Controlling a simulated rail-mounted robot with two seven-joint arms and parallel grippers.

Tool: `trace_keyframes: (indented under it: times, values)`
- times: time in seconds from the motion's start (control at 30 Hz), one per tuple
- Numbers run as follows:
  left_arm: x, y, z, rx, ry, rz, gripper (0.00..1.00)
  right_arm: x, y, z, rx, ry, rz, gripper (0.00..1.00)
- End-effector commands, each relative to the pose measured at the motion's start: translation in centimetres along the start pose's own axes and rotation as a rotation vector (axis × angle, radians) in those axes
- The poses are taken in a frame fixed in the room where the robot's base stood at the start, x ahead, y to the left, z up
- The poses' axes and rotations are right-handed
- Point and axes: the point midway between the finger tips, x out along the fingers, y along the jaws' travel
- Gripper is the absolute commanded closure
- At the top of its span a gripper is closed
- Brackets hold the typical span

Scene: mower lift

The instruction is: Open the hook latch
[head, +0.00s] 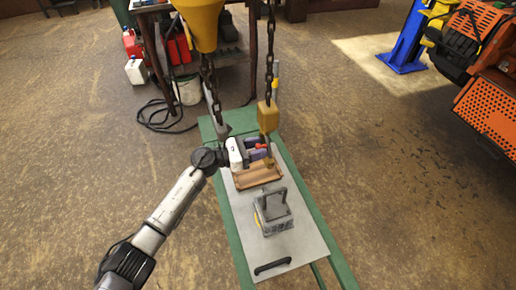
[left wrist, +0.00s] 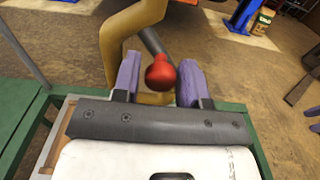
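The yellow hook block (head: 268,117) hangs from a chain over the green-framed table. In the left wrist view the yellow hook (left wrist: 112,45) curves down, with a dark grey latch bar (left wrist: 154,42) beside it. A red ball knob (left wrist: 160,72) shows near the latch bar; how it joins the bar is hidden. My left gripper (head: 264,149) is at the hook, below the block. In the left wrist view its purple fingers (left wrist: 158,82) are apart, one on each side of the red knob. A narrow gap shows at the left finger; contact at the right is unclear.
A brown wooden tray (head: 259,177) lies on the table under the hook. A grey block with a handle (head: 272,214) and a black handle (head: 272,266) lie nearer. A second chain (head: 210,80) hangs left. An orange mower (head: 488,112) stands at right.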

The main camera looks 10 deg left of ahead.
Motion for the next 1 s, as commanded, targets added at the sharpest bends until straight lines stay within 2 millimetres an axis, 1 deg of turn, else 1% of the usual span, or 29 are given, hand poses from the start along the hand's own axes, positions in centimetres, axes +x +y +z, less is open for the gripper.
trace_keyframes:
  times: [0.33,0.73,0.77,1.0]
  values:
    - [0.24,-0.02,0.0,-0.001,0.0,0.0,0.6,0.03,-0.09,-0.01,0.003,0.0,-0.002,0.57]
    - [0.21,-0.02,-0.01,-0.001,0.0,0.0,0.99,0.04,0.04,0.01,-0.002,0.0,0.001,0.57]
    - [0.21,-0.02,-0.01,-0.001,0.0,0.0,1.0,0.04,0.07,0.02,-0.003,0.0,0.002,0.57]
    - [0.2,-0.03,0.04,-0.005,0.0,0.0,1.0,-0.04,0.19,0.01,-0.006,-0.001,0.005,0.57]
